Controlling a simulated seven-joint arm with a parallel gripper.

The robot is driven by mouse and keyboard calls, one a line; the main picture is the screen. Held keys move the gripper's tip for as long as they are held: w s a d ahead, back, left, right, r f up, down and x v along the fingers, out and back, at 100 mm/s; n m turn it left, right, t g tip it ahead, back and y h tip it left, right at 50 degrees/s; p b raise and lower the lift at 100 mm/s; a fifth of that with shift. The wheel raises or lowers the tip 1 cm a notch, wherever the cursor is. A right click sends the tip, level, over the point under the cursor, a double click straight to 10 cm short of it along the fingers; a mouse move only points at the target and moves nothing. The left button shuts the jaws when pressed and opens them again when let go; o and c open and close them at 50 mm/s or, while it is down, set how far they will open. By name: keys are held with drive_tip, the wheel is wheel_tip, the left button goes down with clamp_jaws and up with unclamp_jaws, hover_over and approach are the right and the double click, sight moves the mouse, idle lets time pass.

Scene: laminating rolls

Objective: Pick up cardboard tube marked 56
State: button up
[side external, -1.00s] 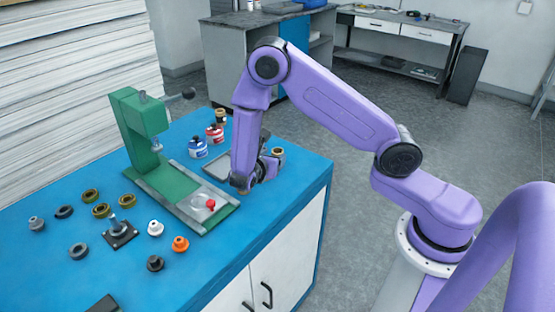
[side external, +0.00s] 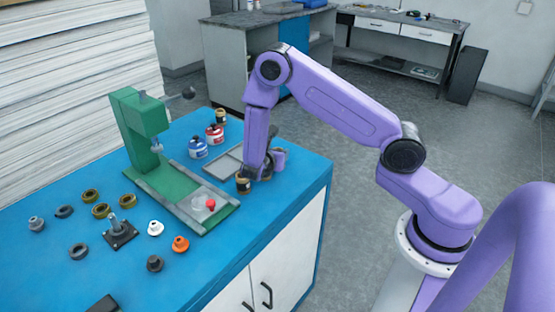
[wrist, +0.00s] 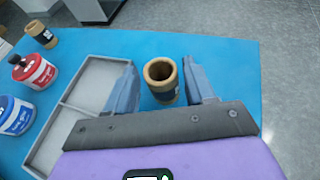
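A tan cardboard tube (wrist: 161,82) with a dark label stands upright on the blue bench in the wrist view; I cannot read its marking. My gripper (wrist: 163,68) is open, with one finger on each side of this tube and gaps visible on both sides. In the side view my gripper (side external: 271,160) is low over the bench, right of the grey tray, and hides this tube. Another tan-rimmed tube (side external: 243,183) stands in front of my wrist there. A further tube (wrist: 40,34) stands at the far left of the wrist view. Their numbers are unreadable too.
A divided grey tray (wrist: 68,118) lies just left of my gripper. Red (wrist: 33,71) and blue (wrist: 15,115) jars stand beyond it. A green press (side external: 140,130) and several rings and knobs occupy the bench's left part. The bench edge is close on the right.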

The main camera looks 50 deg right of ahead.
drive_tip(key=c, duration=0.7)
drive_tip(key=shift+r, duration=0.15)
drive_tip(key=shift+r, duration=0.45)
drive_tip(key=s+a+r, duration=0.2)
drive_tip(key=s+r, duration=1)
drive_tip(key=s, duration=0.1)
drive_tip(key=shift+s+a, duration=0.35)
